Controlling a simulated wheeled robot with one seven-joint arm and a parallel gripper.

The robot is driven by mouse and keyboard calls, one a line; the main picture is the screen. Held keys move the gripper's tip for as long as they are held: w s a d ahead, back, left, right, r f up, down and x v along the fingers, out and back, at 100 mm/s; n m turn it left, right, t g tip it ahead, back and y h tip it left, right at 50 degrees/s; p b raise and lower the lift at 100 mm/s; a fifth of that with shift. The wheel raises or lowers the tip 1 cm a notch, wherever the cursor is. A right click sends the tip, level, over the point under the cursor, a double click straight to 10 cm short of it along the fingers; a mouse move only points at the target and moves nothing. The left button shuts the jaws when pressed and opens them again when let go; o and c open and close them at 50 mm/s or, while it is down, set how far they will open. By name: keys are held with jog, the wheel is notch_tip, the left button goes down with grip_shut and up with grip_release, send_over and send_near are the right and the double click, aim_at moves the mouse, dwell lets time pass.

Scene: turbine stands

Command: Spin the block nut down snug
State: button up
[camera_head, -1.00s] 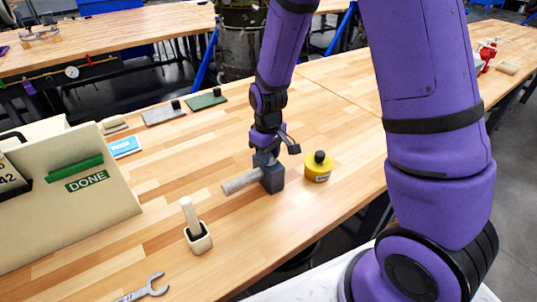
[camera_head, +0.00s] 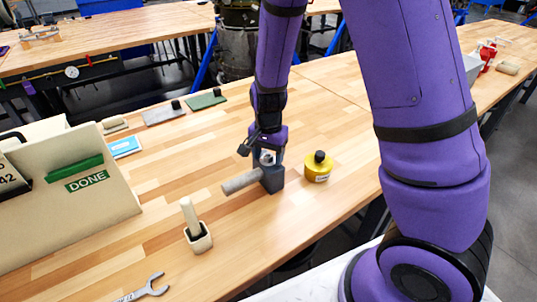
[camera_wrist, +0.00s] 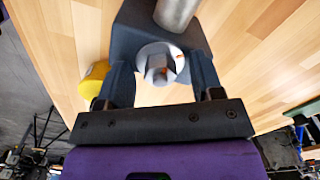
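A dark grey block (camera_head: 273,182) stands on the wooden bench, with a grey rod (camera_head: 240,182) sticking out to the left. A bright metal nut (camera_head: 267,157) sits on the block's top. In the wrist view the nut (camera_wrist: 157,68) shows a hex head over a round pale flange, on the dark block (camera_wrist: 128,38). My gripper (camera_wrist: 160,64) is open, with one finger on each side of the nut and visible gaps between. In the head view my gripper (camera_head: 267,150) points down over the block. How deep the fingertips reach is unclear.
A yellow round container with a black knob (camera_head: 317,172) stands close right of the block. A brush-like tool in a white holder (camera_head: 198,236) and a wrench (camera_head: 146,289) lie nearer. A DONE board (camera_head: 80,205) stands at left. Flat plates (camera_head: 205,101) lie behind.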

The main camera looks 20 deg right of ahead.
aim_at(268, 155)
jog(key=shift+o, duration=0.8)
jog(key=shift+r, duration=2.5)
jog(key=c, duration=0.3)
jog(key=n, duration=0.2)
jog(key=r+n, duration=0.1)
jog(key=n, duration=0.2)
jog(key=shift+r, duration=0.2)
jog(key=n, duration=0.2)
jog(key=r+n, duration=0.1)
jog(key=n, duration=0.3)
jog(key=shift+r+n, duration=0.25)
jog(key=shift+n, duration=0.05)
jog(key=shift+f, duration=4)
